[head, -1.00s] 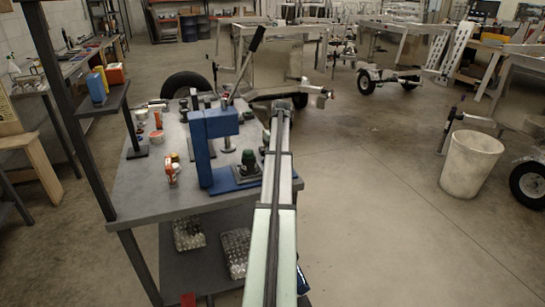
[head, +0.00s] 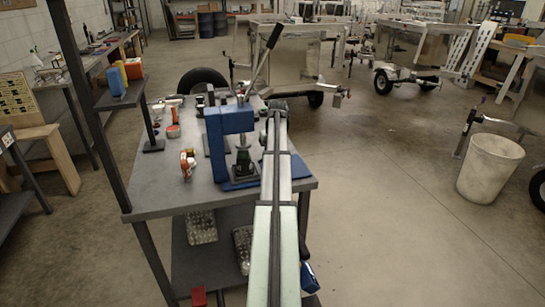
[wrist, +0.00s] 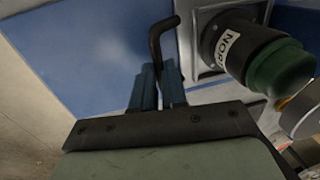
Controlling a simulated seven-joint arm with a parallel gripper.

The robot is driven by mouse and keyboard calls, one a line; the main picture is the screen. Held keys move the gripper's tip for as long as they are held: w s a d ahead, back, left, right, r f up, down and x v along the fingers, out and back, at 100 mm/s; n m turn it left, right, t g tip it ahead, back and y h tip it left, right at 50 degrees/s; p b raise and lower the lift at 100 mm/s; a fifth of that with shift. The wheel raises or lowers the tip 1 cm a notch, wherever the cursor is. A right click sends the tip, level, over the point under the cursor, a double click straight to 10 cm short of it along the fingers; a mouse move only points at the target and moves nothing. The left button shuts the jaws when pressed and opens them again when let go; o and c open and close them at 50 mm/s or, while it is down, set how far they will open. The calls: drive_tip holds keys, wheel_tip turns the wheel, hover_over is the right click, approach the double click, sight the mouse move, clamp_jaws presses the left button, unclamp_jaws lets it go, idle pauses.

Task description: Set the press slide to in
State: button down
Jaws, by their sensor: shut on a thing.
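A dark part with a green base or cap (head: 243,163) sits in the press opening, below the ram as seen from here. In the wrist view the part's green cap (wrist: 280,68) and white label (wrist: 227,45) show beside a metal slide plate (wrist: 188,45). My gripper (wrist: 158,72) is shut on the slide's black bent handle (wrist: 157,38), between its two blue fingers. In the head view my arm hides the gripper and handle.
Small bottles and tubs (head: 187,163) stand on the bench (head: 160,205) left of the press. A dark post with a small shelf (head: 121,97) rises at the bench's left. A white bin (head: 488,168) stands right; the floor between is clear.

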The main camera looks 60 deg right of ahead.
drive_tip(key=c, duration=1.2)
unclamp_jaws()
drive_tip(key=shift+w+a, duration=0.15)
drive_tip(key=shift+a, duration=0.05)
drive_tip(key=shift+o, duration=0.2)
wheel_tip(320, 180, up, 14)
drive_tip(key=s+d, duration=0.1)
drive_tip(key=shift+s+d+f, duration=0.2)
drive_tip(key=shift+s+d, duration=0.15)
drive_tip(key=shift+d, duration=0.05)
